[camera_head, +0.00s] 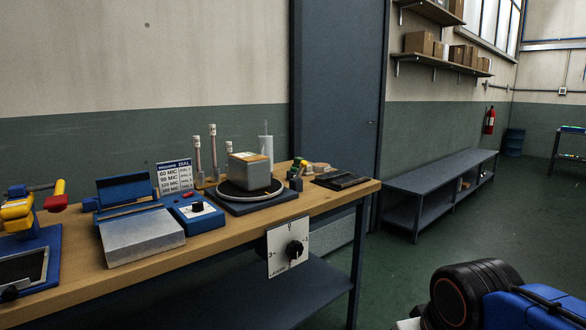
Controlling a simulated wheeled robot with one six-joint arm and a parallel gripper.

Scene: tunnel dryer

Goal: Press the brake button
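A blue control box (194,213) stands on the wooden workbench. It has a black knob (197,207) on its front and a small red button (187,194) near its back edge. No lettering that says brake can be read on it. Right of it, a round turntable (232,194) on a dark base carries a grey block with a tan top (250,172). A white panel with a black dial (294,250) hangs on the bench's front edge. My gripper is not in view; a black and blue part of my arm shows at the lower right.
The workbench (325,201) also holds a silver and blue device (140,235), a sign of settings (175,176), upright metal rods and a yellow and red tool (17,211). A low bench (440,180) stands beyond. The green floor between is clear.

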